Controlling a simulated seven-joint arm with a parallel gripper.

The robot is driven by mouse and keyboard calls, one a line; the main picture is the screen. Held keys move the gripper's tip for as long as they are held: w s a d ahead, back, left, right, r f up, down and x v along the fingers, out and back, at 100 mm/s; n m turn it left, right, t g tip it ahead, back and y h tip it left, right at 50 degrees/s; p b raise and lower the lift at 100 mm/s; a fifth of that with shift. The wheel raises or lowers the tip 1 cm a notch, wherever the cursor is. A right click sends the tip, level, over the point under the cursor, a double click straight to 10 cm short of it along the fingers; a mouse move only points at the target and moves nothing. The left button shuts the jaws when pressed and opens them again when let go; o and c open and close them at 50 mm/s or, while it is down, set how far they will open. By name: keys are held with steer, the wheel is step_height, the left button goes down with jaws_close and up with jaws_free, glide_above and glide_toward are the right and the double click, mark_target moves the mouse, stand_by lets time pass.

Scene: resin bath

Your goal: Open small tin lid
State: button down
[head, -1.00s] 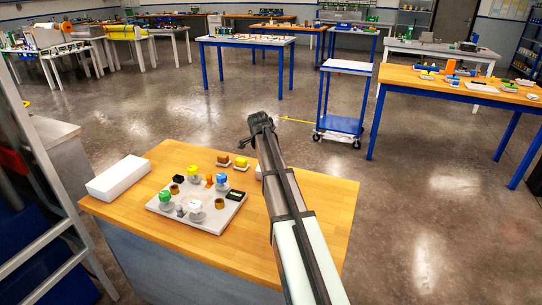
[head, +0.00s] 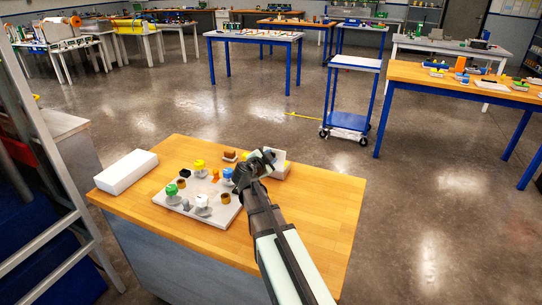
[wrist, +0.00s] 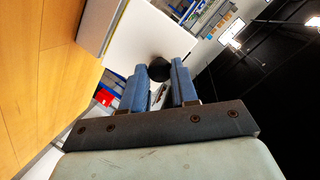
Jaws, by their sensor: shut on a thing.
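The small tin (head: 280,173) is a pale box on the wooden bench, partly hidden behind my gripper in the head view. Its white lid (head: 279,156) stands raised and tilted up from the box. In the wrist view the lid (wrist: 150,38) is a white panel with a round black knob (wrist: 159,69), beside the grey tin wall (wrist: 98,25). My gripper (head: 268,157) is at the lid. In the wrist view its two blue-grey fingers (wrist: 160,75) are shut on the knob, one on each side. The tin's inside is hidden.
A grey tray (head: 212,215) with several small coloured-lidded jars and cups stands left of my arm. A white block (head: 126,171) lies at the bench's left edge. A small brown-topped item (head: 230,154) is near the far edge. The bench's right side is clear.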

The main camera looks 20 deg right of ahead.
steer(key=shift+s+a+f+t+h, duration=0.35)
steer(key=shift+s+a+t+h, duration=0.1)
steer(key=shift+t+h, duration=0.25)
steer(key=shift+s, duration=0.1)
steer(key=c, duration=0.9)
jaws_free()
steer(key=shift+o, duration=0.2)
steer(key=shift+s+a, duration=0.1)
steer(key=f+v, duration=0.1)
steer(key=v, duration=1.2)
steer(key=shift+s+a+r, duration=0.2)
steer(key=shift+a, duration=0.1)
